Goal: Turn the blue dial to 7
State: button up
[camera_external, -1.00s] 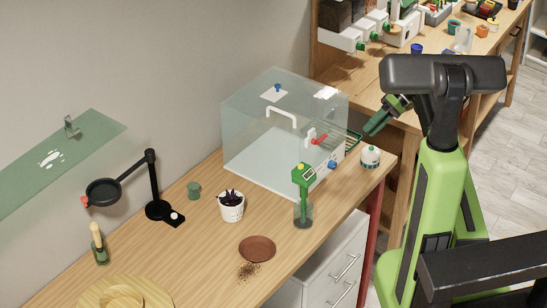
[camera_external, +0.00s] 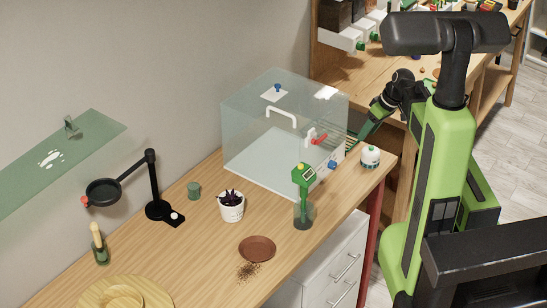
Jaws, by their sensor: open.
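A small blue dial (camera_external: 332,165) sits low on the front right side of a clear box (camera_external: 262,135) on the wooden table. Its pointer and numbers are too small to read. A second blue knob (camera_external: 277,87) is on a white plate on the box's top. A red lever (camera_external: 319,140) is on the box's side above the lower dial. My gripper (camera_external: 353,147) is open, just right of the box and apart from the dial as far as I can see. Its fingertips are small and hard to make out.
A white and green round pot (camera_external: 370,157) stands close to my gripper at the table's right end.

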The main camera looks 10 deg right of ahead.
aim_at(335, 165)
jog(key=shift+n, duration=0.3)
jog(key=a+b+x, duration=0.1)
jog(key=b+x, duration=0.4)
jog(key=a+b+x, duration=0.1)
jog(key=b+x, duration=0.4)
jog(key=a+r+b+x, duration=0.1)
jog(key=b+x, duration=0.3)
jog(key=x, duration=0.1)
jog(key=shift+s+a+f+b, duration=0.2)
jog(key=shift+s+f+b, duration=0.1)
jog(key=shift+b, duration=0.1)
jog(key=shift+w+a+f+b, duration=0.1)
jog(key=shift+a+f+b, duration=0.15)
jog(key=shift+f+b, duration=0.05)
grip_shut()
